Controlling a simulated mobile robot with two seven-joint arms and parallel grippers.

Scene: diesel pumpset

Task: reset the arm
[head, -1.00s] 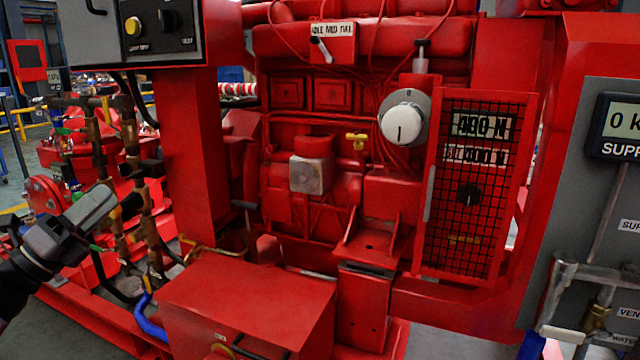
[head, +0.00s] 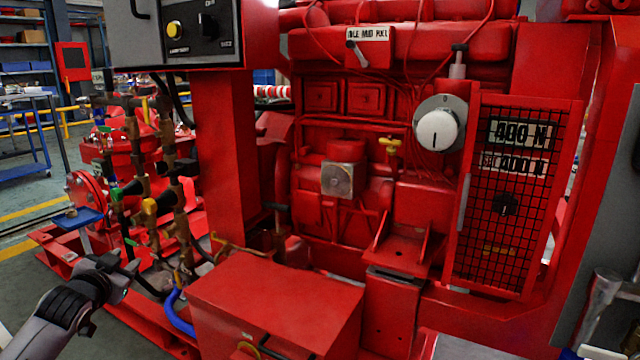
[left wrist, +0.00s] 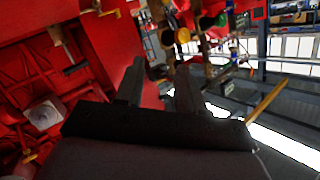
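My left arm comes in at the lower left of the head view. Its dark gripper (head: 122,278) is in front of the pipework, apart from it as far as I can tell. In the left wrist view the two dark fingers (left wrist: 158,88) stand apart with nothing between them. My right gripper is not in view.
Brass valves and pipes (head: 150,205) stand beyond my left gripper. A red box (head: 275,295) sits low in the middle, before the red engine (head: 340,215). A grey control box (head: 190,30) hangs above. Grey floor (head: 25,200) is clear at the far left.

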